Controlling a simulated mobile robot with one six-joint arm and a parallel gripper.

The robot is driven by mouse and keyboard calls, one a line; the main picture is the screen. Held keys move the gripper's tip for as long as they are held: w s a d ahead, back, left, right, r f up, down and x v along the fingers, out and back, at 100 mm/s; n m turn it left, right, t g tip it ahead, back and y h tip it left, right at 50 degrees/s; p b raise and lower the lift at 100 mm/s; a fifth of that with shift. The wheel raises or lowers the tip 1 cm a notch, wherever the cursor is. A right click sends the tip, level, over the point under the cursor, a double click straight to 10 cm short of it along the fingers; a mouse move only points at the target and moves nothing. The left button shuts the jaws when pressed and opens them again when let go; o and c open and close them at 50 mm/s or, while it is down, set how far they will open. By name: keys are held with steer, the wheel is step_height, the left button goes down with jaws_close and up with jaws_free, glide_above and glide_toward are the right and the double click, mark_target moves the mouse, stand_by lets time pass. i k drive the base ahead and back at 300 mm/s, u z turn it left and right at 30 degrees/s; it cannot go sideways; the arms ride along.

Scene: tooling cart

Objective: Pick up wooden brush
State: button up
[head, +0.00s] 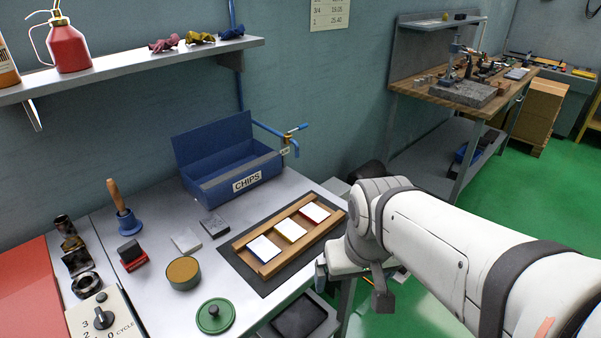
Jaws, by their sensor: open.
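No plain brush shape shows clearly. The one wooden-handled tool is an upright piece (122,208) with a tan handle and a blue flared base; it looks more like a handbell, and I cannot tell whether it is the wooden brush. It stands at the left of the grey cart top (165,218). My gripper (382,297) is at the cart's right edge, far to the right of that tool, partly hidden by my wrist. It is open, and nothing shows between its fingers.
A blue CHIPS bin (220,188) stands at the back. A wooden frame with three cards (263,269) lies on a dark mat. A brown-topped round tin (183,273), a green lid (215,316) and small blocks sit nearby. A shelf (130,66) overhangs the back left.

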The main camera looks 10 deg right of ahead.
mark_target(113, 188)
steer(key=u, duration=0.75)
steer(key=k, duration=0.85)
steer(key=u, duration=0.4)
steer(key=i, duration=1)
